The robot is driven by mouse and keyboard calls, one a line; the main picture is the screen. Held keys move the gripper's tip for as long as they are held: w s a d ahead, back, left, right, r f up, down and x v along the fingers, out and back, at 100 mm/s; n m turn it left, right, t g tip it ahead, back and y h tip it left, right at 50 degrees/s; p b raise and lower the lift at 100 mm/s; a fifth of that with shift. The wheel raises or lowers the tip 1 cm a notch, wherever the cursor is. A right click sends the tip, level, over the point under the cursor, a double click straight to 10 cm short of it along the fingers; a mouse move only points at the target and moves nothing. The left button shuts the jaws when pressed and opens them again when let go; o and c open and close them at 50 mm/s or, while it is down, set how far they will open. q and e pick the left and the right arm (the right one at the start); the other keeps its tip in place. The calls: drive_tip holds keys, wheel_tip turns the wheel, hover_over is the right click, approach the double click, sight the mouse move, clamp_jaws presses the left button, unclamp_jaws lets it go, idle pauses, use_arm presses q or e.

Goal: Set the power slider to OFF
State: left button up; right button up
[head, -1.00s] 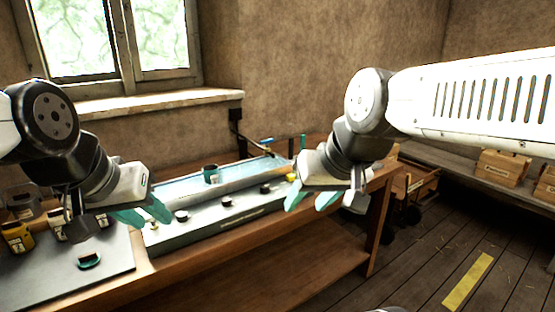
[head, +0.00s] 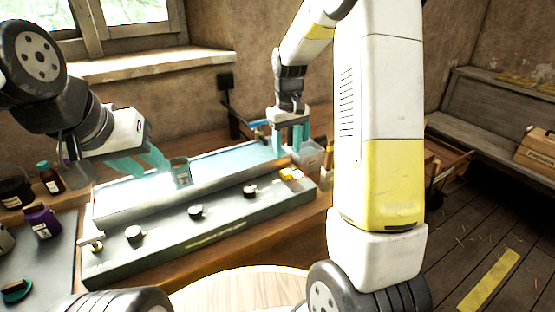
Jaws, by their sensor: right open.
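I cannot tell which is the power slider, and no OFF mark is legible. My right gripper (head: 291,147) is open and points down behind the yellow control, near the right end of the pale blue bed.
A grey mat (head: 45,265) at the left holds a purple bottle (head: 40,221) and other containers. A clear box (head: 307,157) stands by the machine's right end. A round wooden top (head: 240,290) is at the front. My right arm hides part of the right side.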

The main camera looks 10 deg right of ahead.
sight(286, 171)
wheel_tip(286, 171, down, 8)
drive_tip(key=shift+f, duration=0.15)
idle(0.3)
clamp_jaws()
drive_tip(key=shift+w, duration=0.1)
idle(1.3)
